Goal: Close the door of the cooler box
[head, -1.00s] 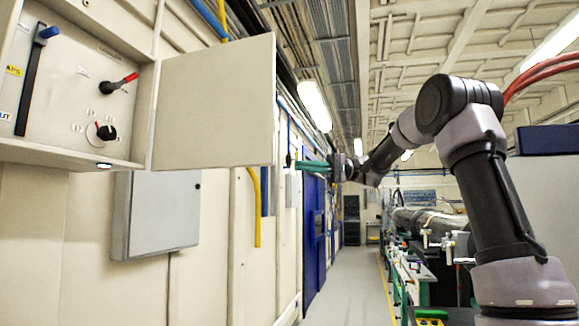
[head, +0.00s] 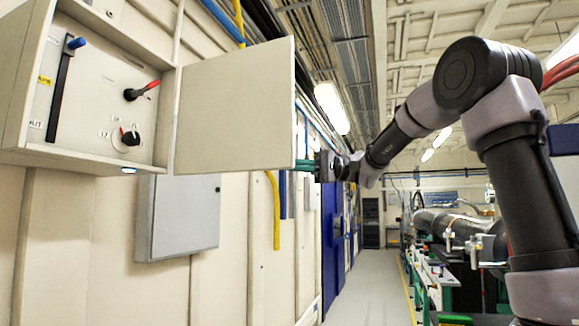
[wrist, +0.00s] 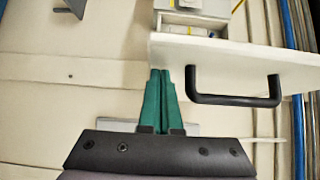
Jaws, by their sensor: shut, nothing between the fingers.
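The cooler box (head: 85,158) is a pale wall-mounted cabinet at the upper left of the head view, with a lever and knobs inside. Its door (head: 238,105) stands wide open to the right, a flat pale panel. My gripper (head: 304,164) is at the door's free edge, near its lower corner; its fingertips are partly hidden behind the panel. In the wrist view, the green fingers of my gripper (wrist: 162,72) are shut together and empty. They point at the near end of the door (wrist: 225,55), left of its black handle (wrist: 235,99). I cannot tell whether they touch it.
A smaller grey wall box (head: 182,218) is mounted below the door. A yellow pipe (head: 275,215) runs down the wall. A clear grey floor aisle (head: 365,290) lies ahead, with a bench and equipment (head: 440,265) along its right side.

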